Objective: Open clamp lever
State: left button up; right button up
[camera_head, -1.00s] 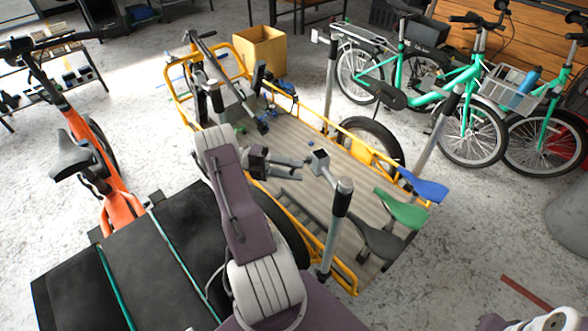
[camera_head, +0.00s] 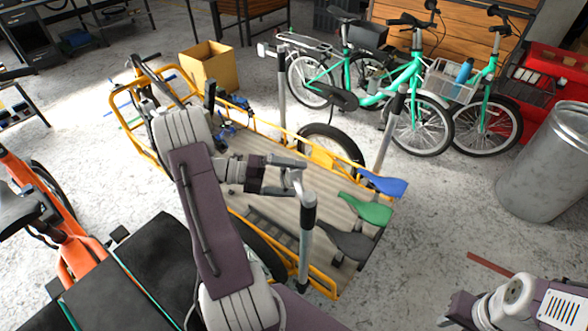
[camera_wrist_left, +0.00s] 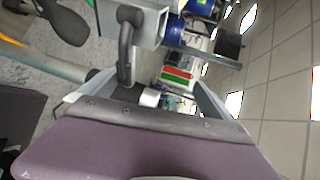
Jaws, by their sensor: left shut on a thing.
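A silver post with a black collar (camera_head: 308,215) stands upright at the near side of the yellow cargo bike. A grey clamp head (camera_head: 296,182) tops it. My left gripper (camera_head: 294,174) reaches in from the left at this clamp and is shut on its lever.
The yellow cargo bike (camera_head: 275,135) has blue (camera_head: 383,184), green (camera_head: 365,210) and black (camera_head: 345,242) saddles at its right end. Green bikes (camera_head: 400,90) stand behind. A metal bin (camera_head: 545,165) is at right, with clear floor before it. An orange bike (camera_head: 60,225) is at left.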

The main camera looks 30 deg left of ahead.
pick_arm(q)
notch_tip(320, 180, up, 7)
jog(key=s+d+m+h, duration=0.1)
jog(key=d+h, duration=0.1)
jog(key=h, duration=0.1)
jog(key=shift+s+f, duration=0.2)
jog(key=shift+s, duration=0.1)
notch_tip(320, 180, down, 6)
jog(key=w+a+y, duration=0.2)
jog(key=y, duration=0.1)
jog(key=shift+n, duration=0.4)
jog(key=s+p, duration=0.1)
jog(key=s, duration=0.2)
jog(key=s+d+p, duration=0.1)
jog(key=s, duration=0.1)
jog(key=shift+s+r+p, duration=0.25)
jog(key=shift+r+p, duration=0.05)
jog(key=shift+p, duration=0.05)
jog(key=shift+s+d+p, duration=0.1)
jog(key=shift+s+p, duration=0.7)
jog(key=shift+s, duration=1.4)
jog(key=c, duration=0.7)
jog(key=shift+o, duration=0.2)
jog(key=shift+s+d+f+p, duration=0.2)
jog(key=shift+s+p, duration=0.5)
jog(key=shift+s, duration=0.1)
